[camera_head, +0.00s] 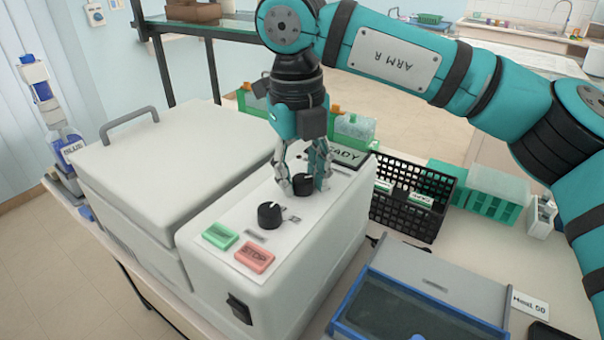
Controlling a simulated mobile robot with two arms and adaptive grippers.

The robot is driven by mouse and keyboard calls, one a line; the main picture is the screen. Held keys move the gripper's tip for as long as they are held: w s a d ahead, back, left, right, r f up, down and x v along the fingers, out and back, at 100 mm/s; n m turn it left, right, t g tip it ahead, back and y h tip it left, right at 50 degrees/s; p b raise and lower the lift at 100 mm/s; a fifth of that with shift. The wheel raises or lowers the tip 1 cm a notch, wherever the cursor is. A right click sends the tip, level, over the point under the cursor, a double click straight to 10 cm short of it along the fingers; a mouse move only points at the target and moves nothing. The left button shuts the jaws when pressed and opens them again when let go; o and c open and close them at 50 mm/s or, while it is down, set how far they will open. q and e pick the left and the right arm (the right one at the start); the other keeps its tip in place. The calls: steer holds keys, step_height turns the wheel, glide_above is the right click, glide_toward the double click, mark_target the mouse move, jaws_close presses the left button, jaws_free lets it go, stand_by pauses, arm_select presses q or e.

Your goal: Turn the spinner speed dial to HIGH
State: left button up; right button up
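The spinner (240,285) is a pale box with a sloped control panel beside a large lidded chamber. Its panel carries two black dials, a green button (221,235) and a red STOP button (255,257). The near dial (269,214) stands free, with small labels beside it that are too small to read. My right gripper (304,186) points down at the far dial (303,184), with one finger on each side of it. I cannot tell whether the fingers press on it. A dark display (347,156) reading READY is partly hidden behind the gripper. My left gripper is out of view.
A black basket (403,213) and a teal rack (490,205) stand right of the spinner. A blue-edged tray (345,325) with a grey cover lies in front right. A bottle (62,130) stands at far left. The space above the near dial is clear.

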mark_target(298, 180)
steer(key=o, duration=0.3)
steer(key=shift+o, duration=0.2)
step_height(298, 180, up, 12)
steer(key=shift+s+a, duration=0.15)
steer(key=shift+a, duration=0.15)
steer(key=shift+f, duration=0.1)
